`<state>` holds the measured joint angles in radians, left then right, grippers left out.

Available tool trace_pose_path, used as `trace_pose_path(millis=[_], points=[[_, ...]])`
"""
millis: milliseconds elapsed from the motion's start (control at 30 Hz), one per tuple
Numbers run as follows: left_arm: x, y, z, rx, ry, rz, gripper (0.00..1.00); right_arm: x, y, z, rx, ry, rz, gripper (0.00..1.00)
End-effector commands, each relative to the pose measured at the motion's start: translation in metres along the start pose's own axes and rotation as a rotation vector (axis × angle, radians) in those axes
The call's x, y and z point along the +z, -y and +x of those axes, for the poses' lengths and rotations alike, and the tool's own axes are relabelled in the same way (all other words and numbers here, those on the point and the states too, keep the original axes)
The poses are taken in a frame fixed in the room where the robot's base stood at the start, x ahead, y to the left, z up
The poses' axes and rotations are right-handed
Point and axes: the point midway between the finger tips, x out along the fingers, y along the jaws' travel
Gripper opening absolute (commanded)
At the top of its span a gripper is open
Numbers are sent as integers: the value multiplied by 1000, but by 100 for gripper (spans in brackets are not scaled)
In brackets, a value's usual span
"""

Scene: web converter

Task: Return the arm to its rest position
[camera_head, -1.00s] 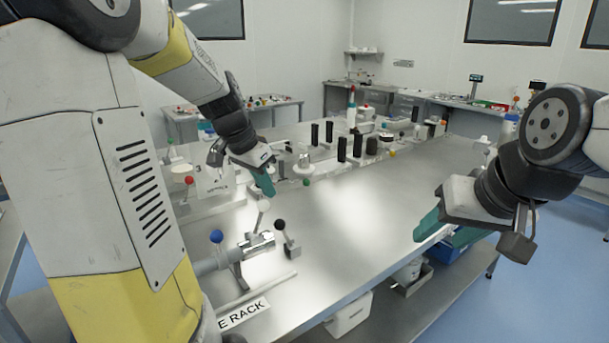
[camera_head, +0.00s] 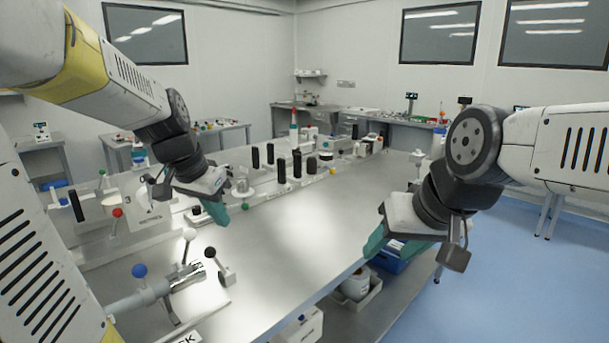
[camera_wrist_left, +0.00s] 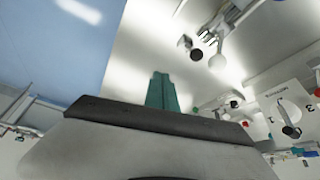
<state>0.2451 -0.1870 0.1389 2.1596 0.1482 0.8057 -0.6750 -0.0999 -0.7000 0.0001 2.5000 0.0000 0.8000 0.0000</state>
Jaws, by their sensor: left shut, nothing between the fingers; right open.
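In the head view my left gripper (camera_head: 218,212) hangs above the left part of the steel table (camera_head: 300,235), its teal fingers together and empty. In the left wrist view its teal fingers (camera_wrist_left: 161,92) are closed side by side with nothing between them. My right gripper (camera_head: 378,242) is at the table's right edge, teal fingers pointing down-left. Its jaw gap is hard to see from this angle, and nothing shows held in it.
A metal fixture with blue, white and black ball knobs (camera_head: 150,292) stands at the table's front left. Several black upright cylinders (camera_head: 297,165) stand along the back. The middle of the table is clear. A blue bin (camera_head: 392,262) sits below the right edge.

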Motion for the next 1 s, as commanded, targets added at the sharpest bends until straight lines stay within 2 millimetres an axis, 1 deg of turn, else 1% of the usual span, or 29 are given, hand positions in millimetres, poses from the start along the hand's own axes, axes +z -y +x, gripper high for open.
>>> trace_pose_path(millis=[33, 167, 267, 300, 400, 500, 600, 667, 1000], points=[[4, -9, -7, -9, -9, -14, 0, 0, 0, 0, 0, 0, 0, 52], [18, -30, -24, -31, -31, -80, 0, 0, 0, 0, 0, 0, 0, 52], [35, -50, -37, -47, -61, -148, 0, 0, 0, 0, 0, 0, 0, 52], [44, -58, -42, -50, -75, -181, 0, 0, 0, 0, 0, 0, 0, 52], [65, -76, -53, -53, -115, -265, 0, 0, 0, 0, 0, 0, 0, 52], [81, -88, -57, -47, -143, -329, 0, 0, 0, 0, 0, 0, 0, 52], [90, -94, -58, -42, -159, -368, 0, 0, 0, 0, 0, 0, 0, 52], [92, -96, -58, -40, -163, -379, 0, 0, 0, 0, 0, 0, 0, 52], [93, -96, -58, -39, -163, -380, 0, 0, 0, 0, 0, 0, 0, 52]])
